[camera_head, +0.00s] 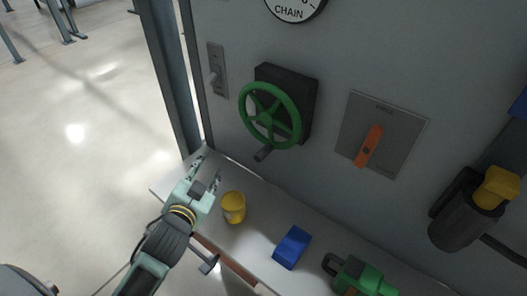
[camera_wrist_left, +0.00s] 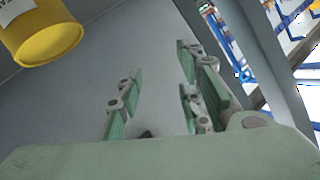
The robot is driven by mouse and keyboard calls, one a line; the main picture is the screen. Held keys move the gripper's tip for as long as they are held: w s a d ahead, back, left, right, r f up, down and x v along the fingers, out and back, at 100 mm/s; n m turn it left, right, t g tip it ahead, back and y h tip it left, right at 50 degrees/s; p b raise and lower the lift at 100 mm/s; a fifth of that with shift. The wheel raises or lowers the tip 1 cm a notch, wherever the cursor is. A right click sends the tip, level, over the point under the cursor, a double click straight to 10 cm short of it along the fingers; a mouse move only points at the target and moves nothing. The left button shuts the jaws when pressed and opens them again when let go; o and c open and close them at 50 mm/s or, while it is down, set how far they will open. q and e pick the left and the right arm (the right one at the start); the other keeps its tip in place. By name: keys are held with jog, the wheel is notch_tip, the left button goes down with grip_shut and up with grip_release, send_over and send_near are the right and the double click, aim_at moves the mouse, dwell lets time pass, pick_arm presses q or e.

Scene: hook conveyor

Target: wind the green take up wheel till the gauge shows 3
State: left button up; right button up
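My left gripper (camera_head: 207,172) is below and left of the wheel, over the left end of the shelf, apart from the wheel. Its fingers are spread and empty, as the left wrist view (camera_wrist_left: 160,100) also shows. My right gripper is not in view.
On the shelf (camera_head: 262,204) stand a yellow can (camera_head: 233,207), a blue block (camera_head: 292,247) and a green tool (camera_head: 361,277). The panel carries a switch (camera_head: 216,72), an orange lever (camera_head: 369,146) and a dark holder (camera_head: 458,215) with a yellow item. Open floor lies left.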

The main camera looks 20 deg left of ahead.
aim_at(264, 153)
pick_arm(q)
jog(key=w+d+r+m+t+h, duration=0.2)
jog(key=r+m+h, duration=0.3)
jog(key=r+m, duration=0.1)
jog(key=w+d+r+m+t+h, duration=0.2)
jog(key=r+m+t+h, duration=0.1)
jog(key=r+m+h, duration=0.3)
jog(key=s+d+f+m+g+h, duration=0.3)
jog(key=s+d+m+g+h, duration=0.2)
jog(key=m+g+h, duration=0.55)
jog(key=d+p, duration=0.1)
jog(key=w+d+r+m+y+p, duration=0.1)
jog(key=d, duration=0.1)
jog(key=w+d+m+g+p, duration=0.1)
jog(key=d, duration=0.1)
jog(key=shift+w+r+m+y, duration=0.1)
jog(key=shift+r+m+y, duration=0.15)
jog(key=shift+y, duration=0.1)
jog(key=shift+w+d, duration=0.25)
jog(key=shift+d, duration=0.35)
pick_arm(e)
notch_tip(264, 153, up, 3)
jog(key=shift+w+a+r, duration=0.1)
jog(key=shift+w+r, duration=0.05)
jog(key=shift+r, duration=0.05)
pick_arm(q)
jog(key=shift+f, duration=0.1)
